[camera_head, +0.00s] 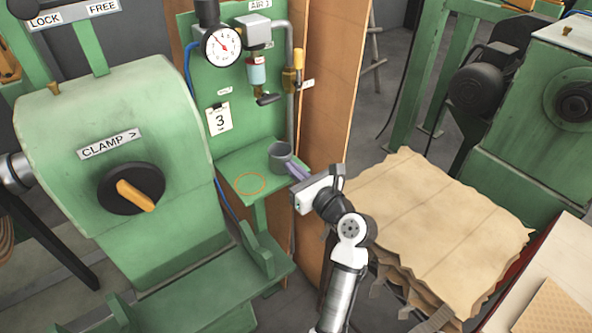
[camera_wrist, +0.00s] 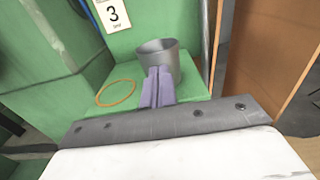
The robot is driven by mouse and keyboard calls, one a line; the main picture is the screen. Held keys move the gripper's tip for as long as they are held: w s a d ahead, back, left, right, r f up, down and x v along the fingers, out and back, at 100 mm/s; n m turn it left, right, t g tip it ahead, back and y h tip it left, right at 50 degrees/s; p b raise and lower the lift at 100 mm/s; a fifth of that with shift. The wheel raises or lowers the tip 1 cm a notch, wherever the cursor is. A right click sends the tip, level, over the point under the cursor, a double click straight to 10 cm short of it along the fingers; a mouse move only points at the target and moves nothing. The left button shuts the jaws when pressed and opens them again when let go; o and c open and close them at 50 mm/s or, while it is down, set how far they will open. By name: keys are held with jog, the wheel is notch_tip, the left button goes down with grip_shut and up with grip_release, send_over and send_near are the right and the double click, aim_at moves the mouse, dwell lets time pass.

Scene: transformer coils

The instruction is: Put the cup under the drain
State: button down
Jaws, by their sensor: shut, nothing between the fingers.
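A grey metal cup (camera_head: 280,157) stands upright on the small green shelf (camera_head: 236,165) under the gauge assembly. It also shows in the wrist view (camera_wrist: 159,62), open at the top. An orange ring (camera_head: 250,184) is marked on the shelf to the left of the cup. The drain (camera_head: 268,99) appears to be the dark fitting below the clear filter bowl, above the shelf. My gripper (camera_head: 293,170) is shut and empty, its purple fingers close to the near side of the cup. In the wrist view the fingers (camera_wrist: 158,86) overlap the cup's lower wall; I cannot tell whether they touch it.
A wooden panel (camera_head: 334,90) stands right of the shelf. A green machine with a clamp knob (camera_head: 131,188) is on the left. A stack of brown sheets (camera_head: 440,215) lies to the right of my arm. The shelf's left part is clear.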

jog(key=p+x, duration=0.4)
jog(key=x, duration=0.1)
jog(key=shift+w+r, duration=0.1)
jog(key=shift+r, duration=0.1)
jog(key=shift+w+a+f, duration=0.2)
jog(key=shift+w+a, duration=0.05)
